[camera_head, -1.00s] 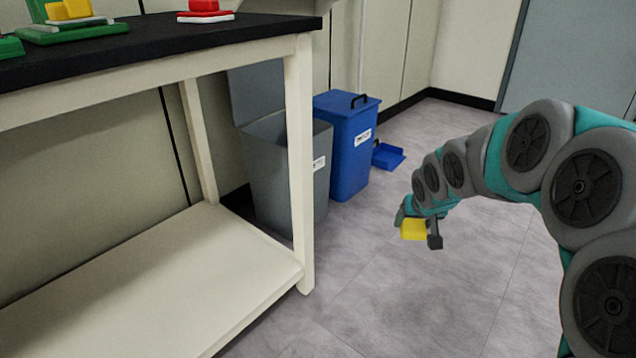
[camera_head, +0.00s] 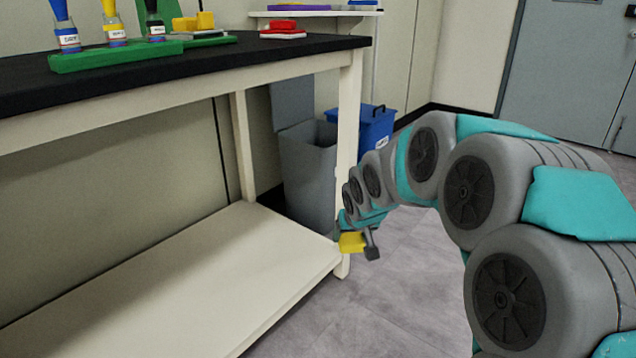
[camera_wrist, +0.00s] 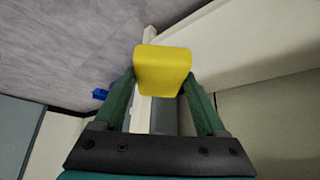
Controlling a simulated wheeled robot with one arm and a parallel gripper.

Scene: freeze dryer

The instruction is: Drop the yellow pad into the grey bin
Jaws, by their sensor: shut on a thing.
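The yellow pad (camera_head: 351,243) is held in my gripper (camera_head: 358,240), low in front of the table's right front leg in the head view. In the wrist view the yellow pad (camera_wrist: 162,70) sits between the two green fingers of my gripper (camera_wrist: 161,82), which is shut on it. The grey bin (camera_head: 310,180) stands on the floor behind the table leg, with its lid raised against the wall. The leg and my arm hide part of the bin. My gripper is apart from the bin, nearer the camera.
A table with a black top (camera_head: 200,62) and a pale lower shelf (camera_head: 180,285) fills the left; its front leg (camera_head: 348,125) stands between my gripper and the bin. A blue bin (camera_head: 376,127) is beside the grey one. Floor on the right (camera_head: 410,270) is clear.

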